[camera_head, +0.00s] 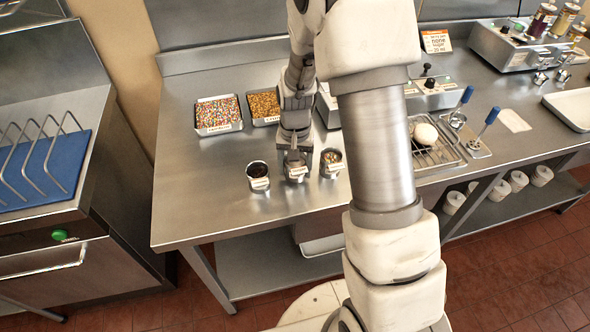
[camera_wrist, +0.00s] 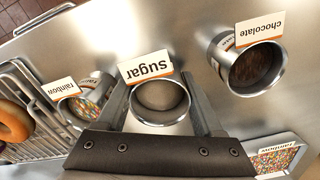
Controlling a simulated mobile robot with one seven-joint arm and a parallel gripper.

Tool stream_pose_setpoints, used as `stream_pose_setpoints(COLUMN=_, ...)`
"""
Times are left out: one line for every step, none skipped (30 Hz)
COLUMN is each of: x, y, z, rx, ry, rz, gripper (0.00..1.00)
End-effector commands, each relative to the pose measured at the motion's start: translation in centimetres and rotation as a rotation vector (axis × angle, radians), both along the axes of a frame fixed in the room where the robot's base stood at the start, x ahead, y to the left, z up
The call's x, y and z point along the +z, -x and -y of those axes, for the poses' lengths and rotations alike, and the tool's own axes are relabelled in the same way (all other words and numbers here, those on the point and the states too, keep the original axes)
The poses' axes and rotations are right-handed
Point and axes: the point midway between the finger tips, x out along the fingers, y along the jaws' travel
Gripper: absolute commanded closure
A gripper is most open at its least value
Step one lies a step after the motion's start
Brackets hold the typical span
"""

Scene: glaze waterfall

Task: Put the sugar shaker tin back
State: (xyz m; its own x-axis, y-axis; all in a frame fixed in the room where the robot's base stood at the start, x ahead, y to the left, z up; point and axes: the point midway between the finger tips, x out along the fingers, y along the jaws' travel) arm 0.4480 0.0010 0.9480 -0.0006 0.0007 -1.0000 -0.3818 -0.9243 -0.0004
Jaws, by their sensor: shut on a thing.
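The sugar shaker tin (camera_head: 296,174) is a small metal tin with a "sugar" label, between the other two tins on the steel counter. It also shows in the wrist view (camera_wrist: 160,98), upright between my fingers. My gripper (camera_head: 296,157) points down from above and is shut on it. Its base seems at or close to the counter; I cannot tell if it touches. The chocolate tin (camera_head: 258,178) stands to its left and the rainbow tin (camera_head: 331,162) to its right in the head view, both apart from it. They also show in the wrist view, chocolate (camera_wrist: 255,67) and rainbow (camera_wrist: 90,97).
Trays of rainbow sprinkles (camera_head: 218,128) and brown bits (camera_head: 264,106) lie behind the tins. A wire rack (camera_head: 437,158) with a white round item is to the right, near blue-handled tools (camera_head: 486,127). The counter's front left (camera_head: 195,205) is clear.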

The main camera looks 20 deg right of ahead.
Motion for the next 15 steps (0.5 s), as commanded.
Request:
stream_pose_setpoints(x=-0.76, y=0.08, z=0.01, rx=-0.001, ry=0.0, rz=-0.003, gripper=0.95)
stream_pose_setpoints(x=-0.98, y=0.06, z=0.01, rx=-0.001, ry=0.0, rz=-0.002, gripper=0.95)
stream_pose_setpoints(x=-1.13, y=0.01, z=0.0, rx=-0.001, ry=0.0, rz=0.0, gripper=0.95)
stream_pose_setpoints(x=-1.15, y=-0.01, z=0.0, rx=-0.001, ry=-0.001, rz=0.001, gripper=0.95)
stream_pose_setpoints(x=-1.13, y=-0.03, z=0.0, rx=0.0, ry=-0.001, rz=0.001, gripper=0.95)
stream_pose_setpoints(x=-1.1, y=-0.03, z=0.0, rx=0.0, ry=0.0, rz=0.002, gripper=0.95)
stream_pose_setpoints(x=-1.09, y=-0.03, z=0.0, rx=0.0, ry=-0.001, rz=0.001, gripper=0.95)
stream_pose_setpoints(x=-1.09, y=-0.03, z=0.0, rx=0.0, ry=-0.001, rz=0.001, gripper=0.95)
stream_pose_setpoints(x=-1.1, y=-0.03, z=0.0, rx=0.0, ry=-0.001, rz=0.001, gripper=0.95)
stream_pose_setpoints(x=-1.15, y=-0.03, z=0.0, rx=0.0, ry=-0.001, rz=0.001, gripper=0.95)
stream_pose_setpoints(x=-1.25, y=-0.03, z=0.0, rx=0.0, ry=-0.001, rz=0.001, gripper=0.95)
stream_pose_setpoints(x=-1.42, y=-0.03, z=0.0, rx=0.0, ry=0.0, rz=0.001, gripper=0.95)
stream_pose_setpoints(x=-1.54, y=-0.03, z=0.0, rx=0.0, ry=0.0, rz=0.001, gripper=0.95)
stream_pose_setpoints(x=-1.53, y=-0.02, z=0.01, rx=0.0, ry=0.0, rz=0.001, gripper=0.3)
stream_pose_setpoints(x=-1.42, y=-0.02, z=0.01, rx=0.0, ry=0.0, rz=0.001, gripper=0.22)
